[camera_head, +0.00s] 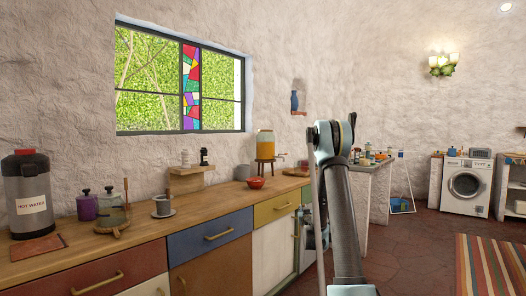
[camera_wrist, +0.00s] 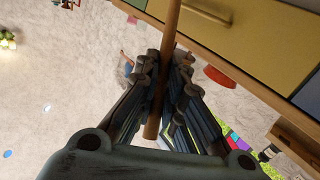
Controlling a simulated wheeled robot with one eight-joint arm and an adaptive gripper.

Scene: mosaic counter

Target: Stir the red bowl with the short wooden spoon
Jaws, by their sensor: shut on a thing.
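The red bowl (camera_head: 256,183) stands on the wooden counter, near its front edge, in the head view. It also shows in the wrist view (camera_wrist: 219,77), to the right of the fingers. My gripper (camera_wrist: 168,62) is shut on the wooden spoon (camera_wrist: 172,22), seen as a plain wooden rod running between the fingers. The spoon's upper end leaves the wrist frame, so its tip is hidden. The spoon is apart from the bowl in the wrist view. In the head view my arm stands right of the bowl and hides most of the gripper.
Drawers with handles lie below. Open floor (camera_head: 400,245) is at right.

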